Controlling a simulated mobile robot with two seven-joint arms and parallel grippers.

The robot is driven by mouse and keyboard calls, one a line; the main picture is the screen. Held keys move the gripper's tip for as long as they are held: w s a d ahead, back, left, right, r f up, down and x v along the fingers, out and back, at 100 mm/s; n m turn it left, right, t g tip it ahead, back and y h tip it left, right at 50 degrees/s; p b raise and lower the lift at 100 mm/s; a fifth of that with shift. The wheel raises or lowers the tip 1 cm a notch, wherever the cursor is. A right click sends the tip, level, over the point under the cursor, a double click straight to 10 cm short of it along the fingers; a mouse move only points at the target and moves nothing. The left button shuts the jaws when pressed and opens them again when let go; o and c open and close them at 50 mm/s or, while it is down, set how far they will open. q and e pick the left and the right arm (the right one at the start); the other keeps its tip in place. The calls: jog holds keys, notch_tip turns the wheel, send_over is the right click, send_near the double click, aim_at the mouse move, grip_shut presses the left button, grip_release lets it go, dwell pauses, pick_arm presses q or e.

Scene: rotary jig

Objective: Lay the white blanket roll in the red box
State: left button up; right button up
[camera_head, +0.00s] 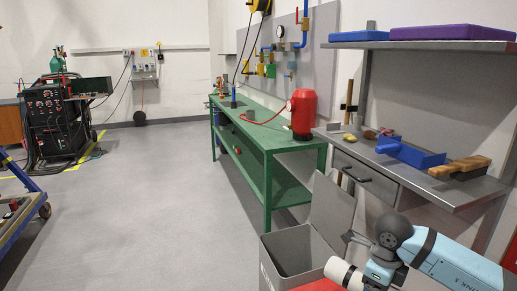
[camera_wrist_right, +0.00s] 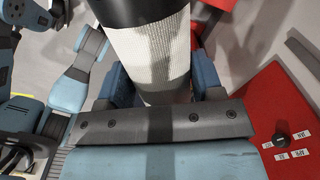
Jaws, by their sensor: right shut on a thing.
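The white blanket roll (camera_head: 343,273) is at the bottom of the head view, held at its side by my right gripper (camera_head: 371,274). In the right wrist view the roll (camera_wrist_right: 152,52) has a ribbed white surface and runs between the two blue fingers of my right gripper (camera_wrist_right: 163,82), which are shut on it. A red surface (camera_head: 320,286) shows at the bottom edge of the head view, below and left of the roll. Red panels (camera_wrist_right: 240,120) also show in the right wrist view; I cannot tell whether they are the red box. My left gripper is not in view.
An open grey bin (camera_head: 287,250) with a raised lid (camera_head: 331,211) stands left of the roll. A grey workbench (camera_head: 428,177) holds a blue dustpan (camera_head: 409,152) and a brush (camera_head: 460,167). A green bench (camera_head: 266,137) is behind.

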pick_arm(q)
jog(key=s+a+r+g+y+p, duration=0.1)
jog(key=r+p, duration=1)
jog(key=p, duration=1.3)
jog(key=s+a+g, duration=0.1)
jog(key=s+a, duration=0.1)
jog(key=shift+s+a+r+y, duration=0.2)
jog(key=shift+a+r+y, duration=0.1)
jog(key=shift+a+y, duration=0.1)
pick_arm(e)
jog(key=s+a+r+n, duration=0.1)
jog(key=s+r+n, duration=0.3)
jog(key=r+n, duration=0.8)
jog(key=s+a+r+n, duration=0.1)
jog(key=s+r+n, duration=0.2)
jog(key=r+n, duration=0.8)
jog(key=n, duration=0.3)
jog(key=shift+s+a+r+n, duration=0.35)
jog(key=shift+a+n, duration=0.05)
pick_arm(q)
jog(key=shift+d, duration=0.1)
pick_arm(e)
jog(key=shift+d, duration=0.1)
